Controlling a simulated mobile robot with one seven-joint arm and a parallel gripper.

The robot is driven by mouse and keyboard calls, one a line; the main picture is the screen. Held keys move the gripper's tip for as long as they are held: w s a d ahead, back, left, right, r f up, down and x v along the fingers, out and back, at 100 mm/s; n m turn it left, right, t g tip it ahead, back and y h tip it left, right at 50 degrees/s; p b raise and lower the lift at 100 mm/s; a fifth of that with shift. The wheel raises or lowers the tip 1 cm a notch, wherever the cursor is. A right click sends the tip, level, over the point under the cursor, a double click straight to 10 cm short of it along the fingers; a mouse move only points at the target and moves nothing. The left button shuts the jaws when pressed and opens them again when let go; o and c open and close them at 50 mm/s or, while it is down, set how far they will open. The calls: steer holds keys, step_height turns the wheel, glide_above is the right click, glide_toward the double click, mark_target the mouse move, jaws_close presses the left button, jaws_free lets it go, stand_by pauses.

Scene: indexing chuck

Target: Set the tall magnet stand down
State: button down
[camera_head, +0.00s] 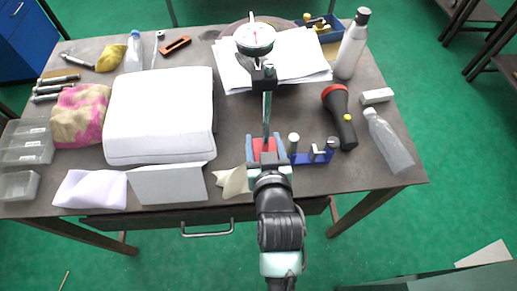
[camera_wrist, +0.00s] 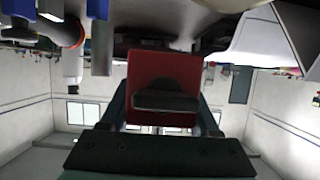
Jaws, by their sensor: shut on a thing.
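The tall magnet stand has a red base (camera_head: 265,146), a dark upright post (camera_head: 267,108) and a white round dial (camera_head: 255,38) at its top. It stands upright near the front middle of the table (camera_head: 225,206). My gripper (camera_head: 266,150) is shut on the red base, with a bluish finger on each side. In the wrist view the red base (camera_wrist: 164,75) fills the space between the fingers, with a dark slot-like part on its face. I cannot tell whether the base touches the tabletop; its underside is hidden.
A blue rack with posts (camera_head: 314,155) stands close right of the base. A flashlight (camera_head: 340,115) and clear bottle (camera_head: 388,140) lie farther right. A big white cushion-like block (camera_head: 160,115) and a white folded card (camera_head: 168,184) are left. Papers (camera_head: 300,58) lie behind.

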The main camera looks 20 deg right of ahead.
steer(key=shift+w+d+f, duration=0.1)
steer(key=shift+f, duration=2.15)
steer(key=shift+w+d+f, duration=0.1)
steer(key=shift+f, duration=2.15)
steer(key=shift+f, duration=0.1)
steer(key=shift+f+b, duration=0.15)
steer(key=shift+b, duration=0.2)
steer(key=shift+c, duration=2)
jaws_free()
steer(key=shift+s+f, duration=0.2)
steer(key=shift+o, duration=1.4)
steer(key=shift+a, duration=0.1)
steer(key=shift+r, duration=0.1)
